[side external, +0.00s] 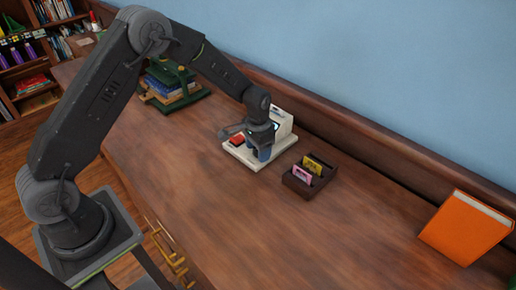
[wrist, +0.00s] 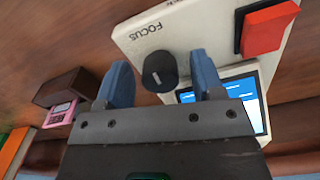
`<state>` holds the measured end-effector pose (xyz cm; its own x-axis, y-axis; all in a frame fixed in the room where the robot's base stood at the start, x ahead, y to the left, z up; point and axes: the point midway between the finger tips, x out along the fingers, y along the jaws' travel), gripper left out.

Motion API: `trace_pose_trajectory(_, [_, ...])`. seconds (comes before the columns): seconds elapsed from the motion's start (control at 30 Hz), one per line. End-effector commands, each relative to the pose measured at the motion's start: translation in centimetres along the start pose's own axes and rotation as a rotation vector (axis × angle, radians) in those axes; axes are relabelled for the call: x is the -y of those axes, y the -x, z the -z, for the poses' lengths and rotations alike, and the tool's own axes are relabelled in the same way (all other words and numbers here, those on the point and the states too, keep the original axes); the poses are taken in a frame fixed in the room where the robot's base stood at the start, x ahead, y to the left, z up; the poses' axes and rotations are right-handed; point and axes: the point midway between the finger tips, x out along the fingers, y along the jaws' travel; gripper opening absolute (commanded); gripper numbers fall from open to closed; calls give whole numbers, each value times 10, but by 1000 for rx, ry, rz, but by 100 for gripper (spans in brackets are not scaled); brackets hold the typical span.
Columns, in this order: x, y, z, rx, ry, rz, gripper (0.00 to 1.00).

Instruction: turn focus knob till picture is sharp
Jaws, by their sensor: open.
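In the wrist view the dark round focus knob (wrist: 160,72) sits on a white panel (wrist: 195,30) beside the printed word FOCUS. My gripper (wrist: 163,78) has its two blue fingers apart, one on each side of the knob. I cannot tell whether either finger touches it. A small screen (wrist: 255,98) shows a blue picture with white lines, partly hidden by my gripper; its sharpness is hard to judge. In the side view my gripper (side external: 262,153) is low over the white device (side external: 247,158) and hides the knob.
A red block (wrist: 268,28) is on the panel near the knob. A dark box (side external: 301,187) with pink and yellow cards stands right of the device. An orange book (side external: 466,228) is at far right. A green rack of books (side external: 172,88) stands behind left. The front of the wooden top is clear.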

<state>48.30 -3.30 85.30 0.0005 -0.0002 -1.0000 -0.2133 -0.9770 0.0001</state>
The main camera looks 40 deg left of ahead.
Motion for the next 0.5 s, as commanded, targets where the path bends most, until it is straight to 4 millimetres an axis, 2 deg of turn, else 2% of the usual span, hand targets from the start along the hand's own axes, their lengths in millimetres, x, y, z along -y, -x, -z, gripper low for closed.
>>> trace_pose_trajectory(0.27, [0,3,0,-1,0,0,61])
trace_pose_trajectory(0.37, [0,14,1,-3,0,1,61])
trace_pose_trajectory(0.5, [0,41,1,-6,0,1,61])
